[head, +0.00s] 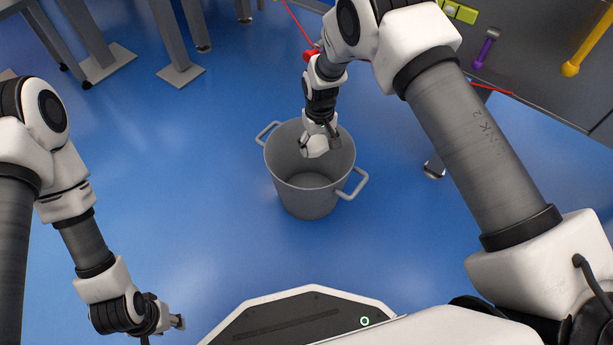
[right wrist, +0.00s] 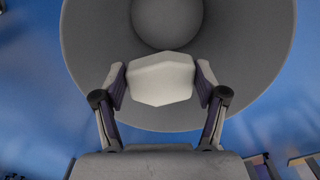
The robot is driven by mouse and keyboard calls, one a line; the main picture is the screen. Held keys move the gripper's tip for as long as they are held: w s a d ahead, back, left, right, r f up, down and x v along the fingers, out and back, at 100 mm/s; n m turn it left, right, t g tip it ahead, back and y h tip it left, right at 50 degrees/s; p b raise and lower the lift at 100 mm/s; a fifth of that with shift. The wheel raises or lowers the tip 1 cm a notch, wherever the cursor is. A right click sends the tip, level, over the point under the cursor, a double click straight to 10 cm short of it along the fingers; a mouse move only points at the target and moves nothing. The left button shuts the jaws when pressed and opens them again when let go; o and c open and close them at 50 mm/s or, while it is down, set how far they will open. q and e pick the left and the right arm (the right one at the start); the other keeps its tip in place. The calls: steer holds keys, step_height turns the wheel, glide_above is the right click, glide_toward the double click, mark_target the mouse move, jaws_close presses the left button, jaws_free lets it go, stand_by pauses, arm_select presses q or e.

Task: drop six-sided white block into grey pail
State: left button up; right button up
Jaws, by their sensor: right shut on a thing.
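The six-sided white block (right wrist: 162,80) is between the fingers of my right gripper (right wrist: 162,84), which is shut on it. In the head view the block (head: 315,146) shows below the right gripper (head: 320,134), over the grey pail (head: 308,197). The pail stands upright on the blue floor, with a handle on each side. In the right wrist view the pail's inside (right wrist: 230,50) lies beyond the block, and its bottom looks empty. My left gripper (head: 181,322) is low at the left, away from the pail; its fingers are too small to read.
A grey workbench (head: 530,60) stands at the upper right, with a purple tool (head: 486,46), a yellow tool (head: 588,45) and green blocks (head: 460,11) on it. Grey table legs (head: 180,50) stand at the upper left. The floor around the pail is mostly clear.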

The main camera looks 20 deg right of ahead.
steer(key=shift+r, duration=0.1)
steer(key=o, duration=1.1)
step_height(320, 180, up, 12)
